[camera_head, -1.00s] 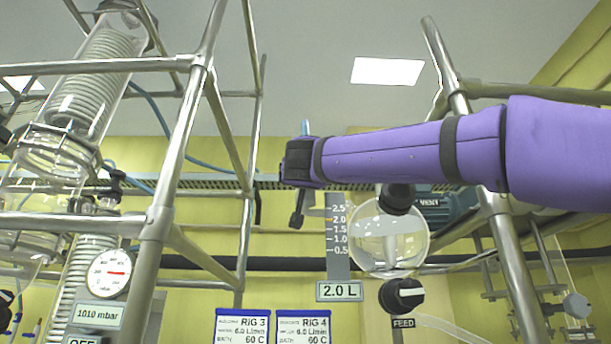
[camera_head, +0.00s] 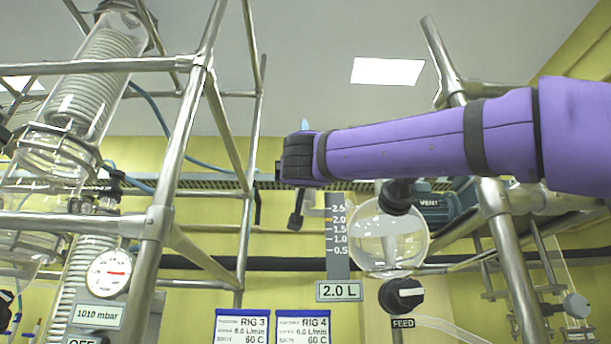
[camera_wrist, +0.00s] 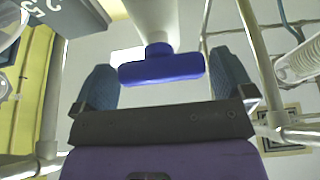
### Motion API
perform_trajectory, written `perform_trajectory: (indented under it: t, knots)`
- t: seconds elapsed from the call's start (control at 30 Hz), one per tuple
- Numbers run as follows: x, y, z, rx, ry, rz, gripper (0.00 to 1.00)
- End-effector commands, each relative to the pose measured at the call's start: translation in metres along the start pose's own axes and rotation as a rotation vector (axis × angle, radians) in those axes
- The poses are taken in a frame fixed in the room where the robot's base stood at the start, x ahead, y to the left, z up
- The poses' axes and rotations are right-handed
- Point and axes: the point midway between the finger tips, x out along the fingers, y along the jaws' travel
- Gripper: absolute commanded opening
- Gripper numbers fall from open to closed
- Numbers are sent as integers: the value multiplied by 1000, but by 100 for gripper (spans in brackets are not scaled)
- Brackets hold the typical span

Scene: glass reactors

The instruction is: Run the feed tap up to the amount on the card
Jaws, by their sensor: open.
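The feed tap (camera_head: 403,296) is a black knob with a white bar lying roughly across it, above the FEED label (camera_head: 403,323). Over it hangs a round clear glass vessel (camera_head: 390,243); I cannot tell its liquid level surely. The card (camera_head: 340,291) reads 2.0 L, under a grey scale (camera_head: 337,240) marked 0.5 to 2.5, with the 2.0 mark in orange. My gripper (camera_head: 298,158) is up and left of the tap, apart from it. In the wrist view my gripper (camera_wrist: 162,80) is open, with a blue crossbar on a pale stem (camera_wrist: 160,68) showing between its fingers.
A metal frame post (camera_head: 170,150) stands left of my gripper, and another (camera_head: 515,265) right of the tap. A pressure gauge (camera_head: 110,272) is at lower left. Cards for RIG 3 (camera_head: 242,326) and RIG 4 (camera_head: 303,326) hang below. A VENT label (camera_head: 429,202) is beside the vessel.

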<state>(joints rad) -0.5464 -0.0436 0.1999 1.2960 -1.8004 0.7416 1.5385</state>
Motion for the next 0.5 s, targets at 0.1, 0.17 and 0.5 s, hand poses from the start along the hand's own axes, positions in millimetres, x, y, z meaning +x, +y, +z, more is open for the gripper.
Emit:
perform_trajectory:
  t: [0.1, 0.17, 0.5]
  knots:
    - [-26, 0, -1, 0, 1, -2, 100]
    - [-36, 0, -1, 0, 1, -2, 100]
    - [-74, 0, 0, 2, 0, -1, 100]
